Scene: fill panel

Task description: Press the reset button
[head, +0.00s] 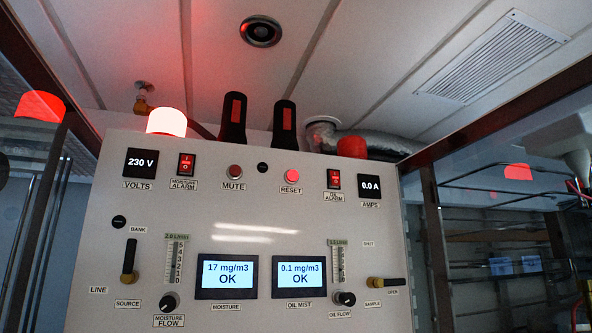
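The reset button (291,176) is a round red button, brightly lit, on the upper right half of the light grey panel (120,220). A label (290,190) reading RESET sits just below it. Nothing covers the button. The mute button (234,171), a darker red round button, is to its left, with a small black round fitting (262,168) between them. My gripper is not seen in the head view.
A lit beacon (166,122) and a darker red beacon (351,147) stand on the panel's top, with two black-and-red upright handles (234,120) (284,128) between them. Red alarm switches (186,163) (334,179) flank the buttons. Displays (227,276) (299,277) read OK below.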

